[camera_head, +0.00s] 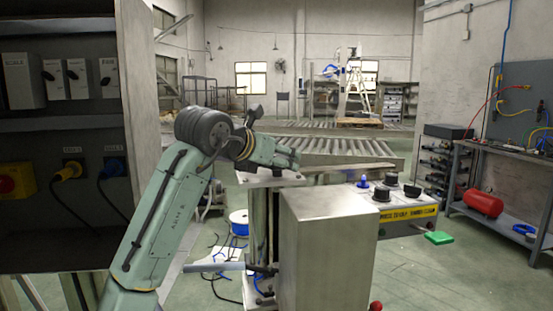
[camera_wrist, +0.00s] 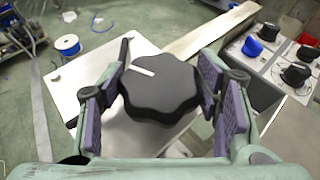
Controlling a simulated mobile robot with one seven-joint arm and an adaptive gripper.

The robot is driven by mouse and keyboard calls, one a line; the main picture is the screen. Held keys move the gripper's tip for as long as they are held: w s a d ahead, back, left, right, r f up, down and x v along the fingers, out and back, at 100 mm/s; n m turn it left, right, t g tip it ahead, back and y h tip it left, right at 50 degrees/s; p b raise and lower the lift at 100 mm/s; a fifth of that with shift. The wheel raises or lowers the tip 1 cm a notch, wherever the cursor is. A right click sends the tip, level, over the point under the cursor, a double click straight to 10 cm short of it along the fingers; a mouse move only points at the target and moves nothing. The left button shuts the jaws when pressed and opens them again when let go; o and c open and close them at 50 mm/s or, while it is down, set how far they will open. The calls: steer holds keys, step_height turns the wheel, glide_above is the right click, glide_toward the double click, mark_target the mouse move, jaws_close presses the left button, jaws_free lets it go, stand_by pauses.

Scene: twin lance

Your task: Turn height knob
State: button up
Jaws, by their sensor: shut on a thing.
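The height knob (camera_wrist: 160,92) is a black lobed knob with a white pointer line, in the middle of the wrist view. The line points to the upper left. The knob sits above a pale metal plate (camera_wrist: 90,80). My gripper (camera_wrist: 163,103) has one purple-padded finger on each side of the knob and is shut on it.
A panel (camera_head: 400,212) with a blue knob (camera_head: 362,183) and several black knobs stands to the right. A grey metal box (camera_head: 330,250) is in front of it. A wooden strip (camera_wrist: 213,30) lies beyond the height knob. A dark cabinet (camera_head: 65,215) is at the left.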

steer(key=c, duration=0.4)
steer(key=shift+c, duration=0.2)
steer(key=shift+n+y, duration=0.4)
steer(key=n+y, duration=0.1)
steer(key=n+t+y, duration=0.1)
steer(key=n+y, duration=0.1)
steer(key=shift+d+r+t, duration=0.1)
steer(key=shift+d+t, duration=0.05)
steer(key=shift+t, duration=0.15)
steer(key=n+y, duration=0.3)
steer(key=y, duration=0.1)
steer(key=shift+r+n+y+p, duration=0.1)
steer(key=shift+n+y+p, duration=0.2)
steer(key=shift+p, duration=0.05)
steer(key=n+g+y+p, duration=0.1)
steer(key=n+y, duration=0.1)
steer(key=y, duration=0.1)
steer(key=n+g+y+p, duration=0.1)
steer(key=n+y+p, duration=0.1)
steer(key=n+y, duration=0.1)
steer(key=shift+r, duration=0.15)
steer(key=n+g+y, duration=0.2)
steer(key=n, duration=0.1)
steer(key=shift+y+p, duration=0.3)
steer(key=shift+p, duration=0.05)
steer(key=shift+f+n+g+y, duration=0.2)
steer(key=shift+n+g+y, duration=0.2)
steer(key=shift+n+g, duration=0.3)
steer(key=shift+f+n, duration=0.1)
steer(key=shift+n, duration=0.2)
